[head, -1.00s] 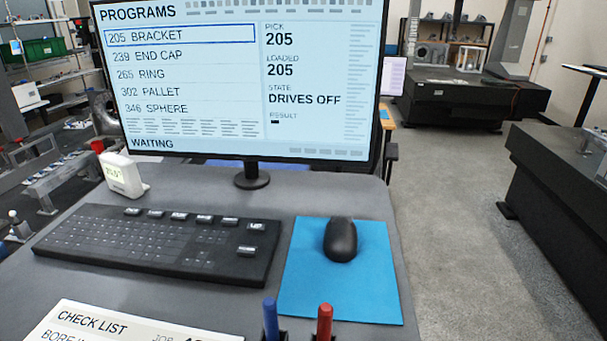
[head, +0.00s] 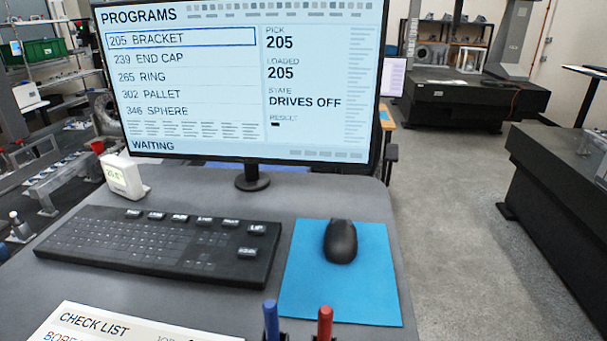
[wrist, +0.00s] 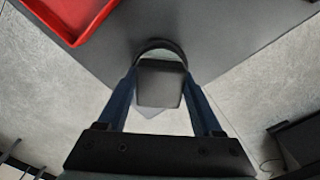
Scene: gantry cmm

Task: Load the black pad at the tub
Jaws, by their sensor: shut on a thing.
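In the wrist view my gripper (wrist: 160,88) has its two blue fingers closed on a dark grey, block-shaped thing (wrist: 159,82). A dark curved rim shows just behind that block. I cannot tell whether the block is the black pad. A red tub (wrist: 78,38), partly cut off, sits at the top left on a dark grey surface (wrist: 205,25). The gripper is to the right of and below the tub in the picture, over the surface's near corner. The head view does not show my gripper or the tub.
In the head view a desk (head: 200,190) holds a monitor (head: 240,80), a keyboard (head: 160,245), a black mouse (head: 340,241) on a blue mat (head: 300,295), and a check list (head: 110,328). A dark bench (head: 560,200) stands right. The floor (head: 450,200) between is clear.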

